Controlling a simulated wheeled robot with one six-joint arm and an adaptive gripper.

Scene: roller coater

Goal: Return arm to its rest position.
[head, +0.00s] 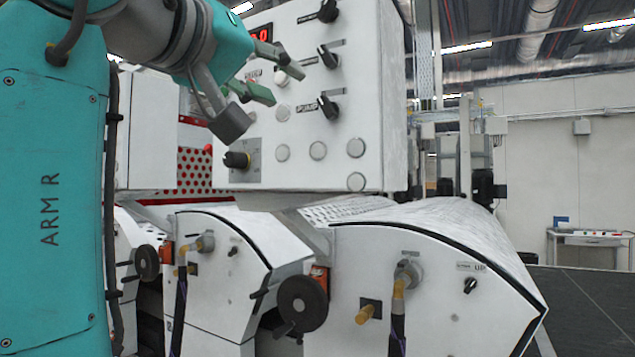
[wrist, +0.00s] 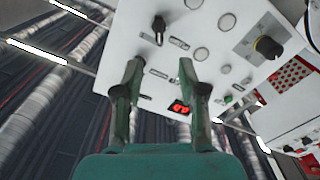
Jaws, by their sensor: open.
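My gripper (head: 268,72) is in the upper left of the head view, in front of the white control panel (head: 365,130). Its two green fingers are apart with nothing between them. In the wrist view my gripper (wrist: 158,80) also shows open, with the panel (wrist: 225,55) beyond the fingertips. My teal arm comes in from the left and bends at the top of the head view. Whether the fingertips touch the panel cannot be told.
The panel carries black knobs (head: 328,107), pale round buttons (head: 318,150) and a red display (head: 262,33). Below stand white machine housings (head: 440,270) with a black handwheel (head: 302,304) and hoses. Open room with a distant table (head: 590,238) lies at the right.

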